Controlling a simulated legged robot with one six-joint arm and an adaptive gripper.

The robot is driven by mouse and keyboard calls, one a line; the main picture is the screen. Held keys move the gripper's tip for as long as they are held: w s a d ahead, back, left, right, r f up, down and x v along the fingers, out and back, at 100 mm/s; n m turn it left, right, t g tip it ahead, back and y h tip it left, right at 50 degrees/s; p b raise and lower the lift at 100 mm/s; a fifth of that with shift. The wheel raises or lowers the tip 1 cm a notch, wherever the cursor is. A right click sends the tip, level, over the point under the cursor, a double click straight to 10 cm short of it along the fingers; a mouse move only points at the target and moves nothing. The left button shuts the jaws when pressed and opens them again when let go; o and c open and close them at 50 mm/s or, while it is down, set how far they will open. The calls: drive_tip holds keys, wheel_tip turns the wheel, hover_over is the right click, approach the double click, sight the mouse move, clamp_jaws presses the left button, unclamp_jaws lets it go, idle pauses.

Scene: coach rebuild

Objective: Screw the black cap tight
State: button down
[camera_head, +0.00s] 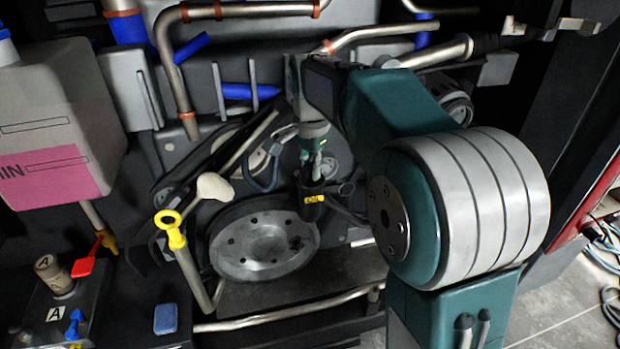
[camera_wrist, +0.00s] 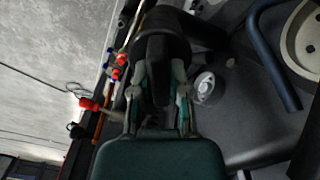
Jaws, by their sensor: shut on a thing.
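The black cap (camera_wrist: 162,48) sits between the two fingertips in the wrist view, and both fingers touch its sides. In the head view my gripper (camera_head: 316,170) points down, with its fingers on the top of a black cylindrical part (camera_head: 312,187) that carries a yellow tag (camera_head: 314,198). In the wrist view my gripper (camera_wrist: 160,82) is shut on the cap. The fingers cover part of the cap, and I cannot see its threads or how deep it sits.
A large round metal pulley (camera_head: 262,262) lies just left of the cap. A yellow-handled dipstick (camera_head: 170,228) and a white tank (camera_head: 55,115) stand further left. Metal pipes (camera_head: 175,75) run behind. A blue sponge (camera_head: 165,319) lies front left.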

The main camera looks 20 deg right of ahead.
drive_tip(key=shift+w+r, duration=0.1)
drive_tip(key=shift+r, duration=0.25)
drive_tip(key=m, duration=0.2)
drive_tip(key=shift+r+m, duration=0.1)
drive_tip(key=shift+m, duration=0.3)
drive_tip(key=c, duration=0.5)
unclamp_jaws()
drive_tip(key=shift+c, duration=0.2)
drive_tip(key=o, duration=0.4)
drive_tip(key=shift+f, duration=0.2)
drive_tip(key=shift+r, duration=4.95)
